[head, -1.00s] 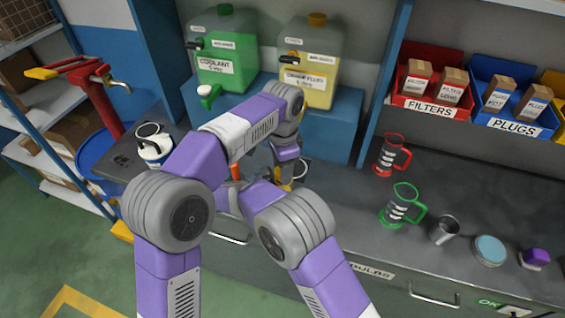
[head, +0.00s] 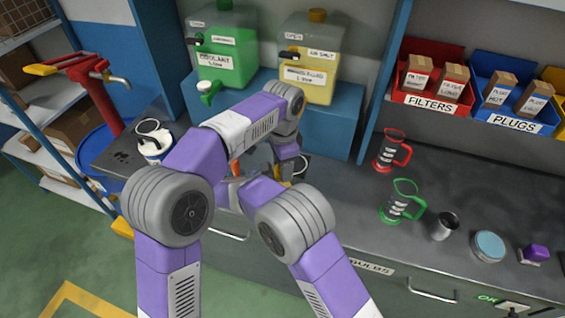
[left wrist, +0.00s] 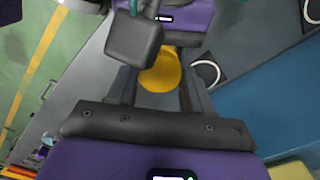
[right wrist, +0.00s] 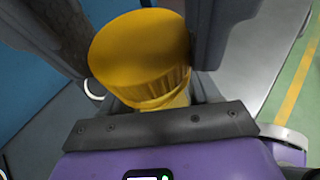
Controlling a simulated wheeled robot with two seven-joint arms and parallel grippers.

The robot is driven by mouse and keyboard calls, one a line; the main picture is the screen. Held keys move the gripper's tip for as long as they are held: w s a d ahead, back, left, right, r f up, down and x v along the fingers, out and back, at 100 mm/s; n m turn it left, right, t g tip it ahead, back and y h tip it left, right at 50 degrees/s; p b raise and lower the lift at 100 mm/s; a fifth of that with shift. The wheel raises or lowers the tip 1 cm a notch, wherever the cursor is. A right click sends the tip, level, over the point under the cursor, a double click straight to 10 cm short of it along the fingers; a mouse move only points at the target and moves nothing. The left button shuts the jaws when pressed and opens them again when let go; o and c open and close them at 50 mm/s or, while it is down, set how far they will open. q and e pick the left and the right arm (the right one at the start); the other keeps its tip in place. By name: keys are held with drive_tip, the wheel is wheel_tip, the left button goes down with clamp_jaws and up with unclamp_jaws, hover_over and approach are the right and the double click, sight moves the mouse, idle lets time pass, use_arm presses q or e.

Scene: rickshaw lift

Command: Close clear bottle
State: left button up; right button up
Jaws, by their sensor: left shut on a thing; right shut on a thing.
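A yellow cap with a ribbed side (right wrist: 140,50) fills the upper middle of the right wrist view. It shows smaller, between my left gripper's fingers, in the left wrist view (left wrist: 160,72). My left gripper (head: 288,172) is shut on it. My right gripper (head: 232,188) faces the left one, shut on a narrower yellowish part (right wrist: 165,101) just under the cap. This looks like the clear bottle, but its body is mostly hidden by fingers and arms. I cannot tell whether cap and bottle touch.
A white container (head: 153,143) stands on the counter at left. Green (head: 222,55) and yellow (head: 312,60) jugs stand on a blue shelf behind. Red (head: 390,150) and green (head: 400,203) pitchers and a metal cup (head: 444,226) stand right. The counter between arms and pitchers is clear.

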use_arm(q)
drive_tip(key=shift+f, duration=0.15)
drive_tip(key=shift+m, duration=1.7)
drive_tip(key=o, duration=1)
drive_tip(key=shift+r, duration=2.3)
drive_tip(key=shift+c, duration=0.4)
